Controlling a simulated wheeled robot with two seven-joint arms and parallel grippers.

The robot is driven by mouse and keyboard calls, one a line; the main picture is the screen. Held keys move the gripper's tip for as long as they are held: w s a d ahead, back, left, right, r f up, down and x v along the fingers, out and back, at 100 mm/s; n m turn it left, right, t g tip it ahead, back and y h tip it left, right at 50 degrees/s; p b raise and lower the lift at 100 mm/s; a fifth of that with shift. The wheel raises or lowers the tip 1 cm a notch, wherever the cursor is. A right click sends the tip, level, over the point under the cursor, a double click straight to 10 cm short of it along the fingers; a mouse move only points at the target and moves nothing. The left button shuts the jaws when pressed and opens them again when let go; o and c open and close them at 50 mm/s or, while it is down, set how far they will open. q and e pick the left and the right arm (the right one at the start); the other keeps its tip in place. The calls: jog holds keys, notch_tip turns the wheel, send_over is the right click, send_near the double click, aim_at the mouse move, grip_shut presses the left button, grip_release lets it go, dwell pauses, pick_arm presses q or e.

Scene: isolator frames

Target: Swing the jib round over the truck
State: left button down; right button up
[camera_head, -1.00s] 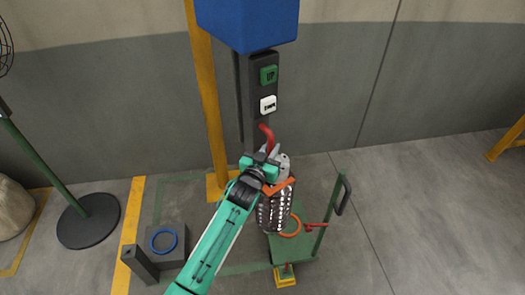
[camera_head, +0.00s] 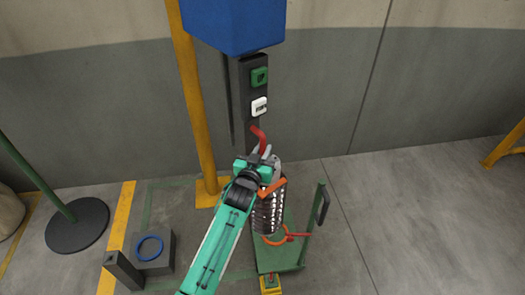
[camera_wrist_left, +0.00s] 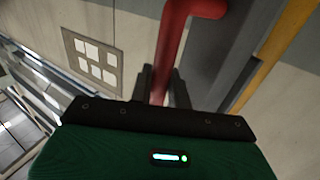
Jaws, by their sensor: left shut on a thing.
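The blue jib housing (camera_head: 235,25) is at the top of the head view, beside a yellow post (camera_head: 193,105). A dark upright under it carries a green button and a white button, with a red handle (camera_head: 258,137) below. My left gripper (camera_head: 268,165) is at this handle; the left wrist view shows its dark fingers shut on the red bar (camera_wrist_left: 165,70). A shiny ribbed cylinder (camera_head: 268,213) appears just below the gripper. The green truck (camera_head: 281,258) stands beneath, with an orange ring (camera_head: 275,239) partly hidden by the cylinder. Whether the cylinder touches the truck cannot be told.
A grey block with a blue ring (camera_head: 149,247) stands left of the truck, beside a dark post (camera_head: 122,270). A green pole on a round black base (camera_head: 77,226) is farther left. The floor on the right (camera_head: 420,220) is clear.

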pick_arm(q)
jog(key=c, duration=1.4)
grip_release()
pick_arm(e)
jog(key=shift+d, duration=0.6)
